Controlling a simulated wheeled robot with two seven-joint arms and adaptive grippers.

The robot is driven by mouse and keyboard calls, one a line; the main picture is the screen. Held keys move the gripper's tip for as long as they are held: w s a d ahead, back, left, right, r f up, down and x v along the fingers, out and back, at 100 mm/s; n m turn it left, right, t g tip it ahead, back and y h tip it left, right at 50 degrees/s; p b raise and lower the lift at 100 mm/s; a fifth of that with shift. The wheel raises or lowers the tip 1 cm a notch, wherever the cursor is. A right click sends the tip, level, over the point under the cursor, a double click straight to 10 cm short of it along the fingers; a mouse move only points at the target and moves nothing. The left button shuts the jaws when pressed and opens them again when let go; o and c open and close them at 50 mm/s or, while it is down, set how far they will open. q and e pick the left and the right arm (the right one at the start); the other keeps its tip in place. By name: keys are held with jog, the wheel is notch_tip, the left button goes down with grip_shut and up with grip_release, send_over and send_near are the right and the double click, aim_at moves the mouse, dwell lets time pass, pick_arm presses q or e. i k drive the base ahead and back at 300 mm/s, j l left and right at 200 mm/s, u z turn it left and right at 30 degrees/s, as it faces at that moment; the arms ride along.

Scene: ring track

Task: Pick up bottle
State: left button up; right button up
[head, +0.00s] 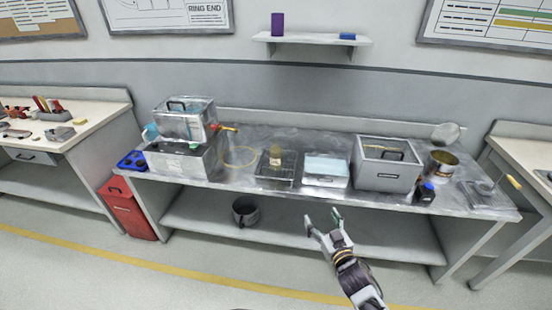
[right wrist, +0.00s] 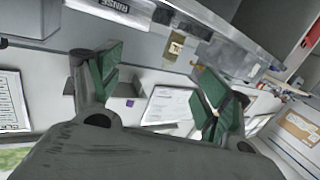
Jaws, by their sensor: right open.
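A small dark bottle with a blue cap (head: 425,192) stands near the front edge of the steel bench (head: 240,187), right of the grey lidded box. A small amber jar or bottle (head: 275,156) stands at the wire rack in the bench's middle; I cannot tell which one the task means. My right gripper (head: 322,216) is open and empty in front of the bench, below and left of the blue-capped bottle and apart from it. In the right wrist view its green-padded fingers (right wrist: 155,78) are spread with nothing between them. My left gripper is not in view.
The bench also holds a grey lidded box (head: 383,168), a pale blue-topped tray (head: 326,170), a tan-rimmed can (head: 440,164) and a stacked metal unit (head: 185,122). A dark pot (head: 245,211) sits on the lower shelf. A red bin (head: 128,208) stands left.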

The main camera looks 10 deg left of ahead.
aim_at(275, 151)
jog(key=i+j+z, duration=0.1)
jog(key=i+j, duration=0.6)
jog(key=i, duration=0.05)
